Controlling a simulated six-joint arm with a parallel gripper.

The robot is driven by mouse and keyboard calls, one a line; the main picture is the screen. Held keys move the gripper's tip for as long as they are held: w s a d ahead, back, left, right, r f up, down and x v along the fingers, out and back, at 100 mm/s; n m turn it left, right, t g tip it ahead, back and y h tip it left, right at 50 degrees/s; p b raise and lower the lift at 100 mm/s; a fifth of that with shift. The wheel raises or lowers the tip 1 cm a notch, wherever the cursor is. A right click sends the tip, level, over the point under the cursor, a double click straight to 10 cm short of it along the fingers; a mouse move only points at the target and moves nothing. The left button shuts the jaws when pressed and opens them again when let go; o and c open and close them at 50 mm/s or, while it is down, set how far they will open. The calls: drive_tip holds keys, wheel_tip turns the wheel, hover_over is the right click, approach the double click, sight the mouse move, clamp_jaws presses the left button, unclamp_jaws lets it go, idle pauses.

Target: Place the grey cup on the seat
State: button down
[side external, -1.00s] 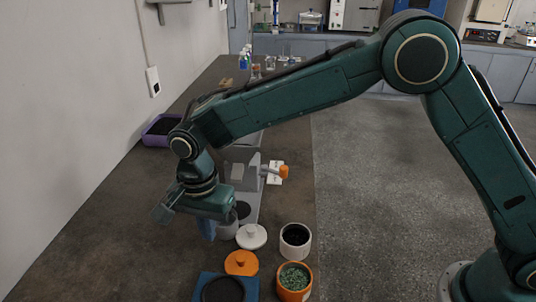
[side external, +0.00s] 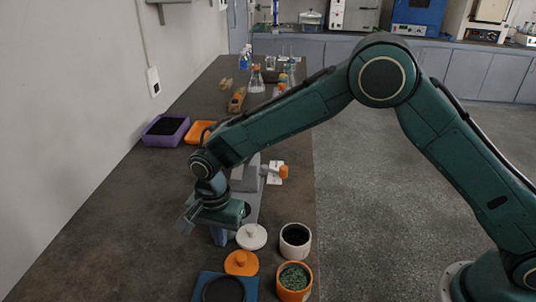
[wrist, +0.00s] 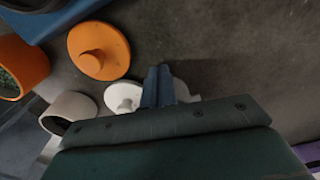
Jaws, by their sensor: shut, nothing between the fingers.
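My gripper (side external: 219,236) points down over the table beside the grey machine, with its blue fingers shut and empty. Its fingers also show in the wrist view (wrist: 158,86). I cannot make out the grey cup clearly in the side view; my gripper covers the area where a grey cup showed earlier. A pale edge (wrist: 190,98) just right of the fingers in the wrist view may be part of it. The grey machine (side external: 245,180) has an orange knob (side external: 283,172) and stands behind my gripper. I cannot identify the seat for certain; my wrist hides much of the machine's base.
A white lid (side external: 251,237), an orange lid (side external: 241,263), a white cup (side external: 295,250) with dark contents and an orange pot (side external: 294,293) of green granules stand close right. A blue tray (side external: 251,288) is in front. A purple bin (side external: 160,141) stands behind. Table at left is clear.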

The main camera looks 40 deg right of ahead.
drive_tip(key=shift+d, duration=0.1)
drive_tip(key=w+d, duration=0.1)
drive_tip(key=d, duration=0.1)
drive_tip(key=w+d, duration=0.3)
drive_tip(key=d, duration=0.1)
drive_tip(key=shift+w, duration=0.2)
drive_tip(key=shift+s, duration=0.1)
idle(0.3)
drive_tip(key=shift+s+a, duration=0.5)
drive_tip(key=shift+a, duration=0.3)
drive_tip(key=shift+s+a, duration=0.7)
drive_tip(key=shift+a, duration=0.3)
wheel_tip(320, 180, up, 10)
drive_tip(key=shift+d, duration=0.2)
